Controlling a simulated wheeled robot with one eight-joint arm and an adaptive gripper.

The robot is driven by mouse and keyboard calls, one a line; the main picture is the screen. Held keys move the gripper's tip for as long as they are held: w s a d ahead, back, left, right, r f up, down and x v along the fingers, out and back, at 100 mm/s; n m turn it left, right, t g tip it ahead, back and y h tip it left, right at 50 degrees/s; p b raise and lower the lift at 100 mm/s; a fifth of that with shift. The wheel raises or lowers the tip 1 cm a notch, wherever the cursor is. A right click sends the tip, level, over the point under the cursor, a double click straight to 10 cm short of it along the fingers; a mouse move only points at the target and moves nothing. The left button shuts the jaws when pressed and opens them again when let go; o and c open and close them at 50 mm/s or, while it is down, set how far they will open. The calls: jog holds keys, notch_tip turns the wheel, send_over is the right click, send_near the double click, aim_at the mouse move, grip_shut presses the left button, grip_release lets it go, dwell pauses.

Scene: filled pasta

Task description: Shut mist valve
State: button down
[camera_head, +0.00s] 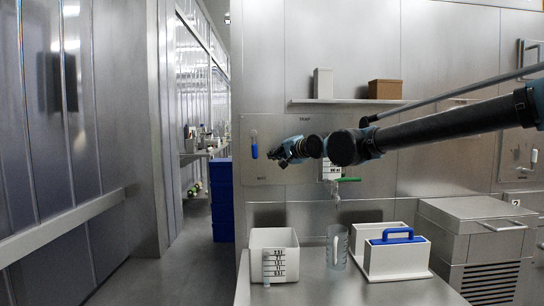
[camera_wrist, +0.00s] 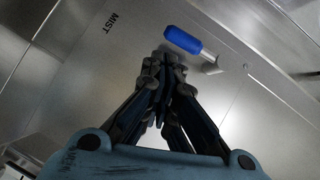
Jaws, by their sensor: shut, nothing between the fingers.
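The mist valve has a blue handle (camera_head: 254,152) on a short metal stem, on the steel wall panel (camera_head: 257,171) in the head view. The handle hangs upright below the stem, above a small MIST label. In the wrist view the blue grip (camera_wrist: 183,40) and its stem show beside the fingertips, with MIST lettering (camera_wrist: 111,20) to the left. My gripper (camera_head: 274,154) is shut and empty, just right of the handle in the head view. Its closed fingertips (camera_wrist: 165,62) appear close to the grip's end in the wrist view; I cannot tell whether they touch.
A green lever (camera_head: 348,179) and a marked gauge (camera_head: 331,171) sit behind and below my arm. A white bin (camera_head: 284,239), clear cup (camera_head: 337,246) and blue-handled caddy (camera_head: 398,262) stand on the counter. A shelf (camera_head: 350,101) holds two boxes. Blue crates (camera_head: 222,200) stand left of the counter.

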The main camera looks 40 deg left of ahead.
jog(key=shift+f+v, duration=0.15)
jog(key=shift+v, duration=0.75)
jog(key=shift+f+v, duration=0.2)
jog(key=shift+v, duration=0.7)
jog(key=shift+w+d, duration=0.1)
jog(key=shift+d, duration=0.05)
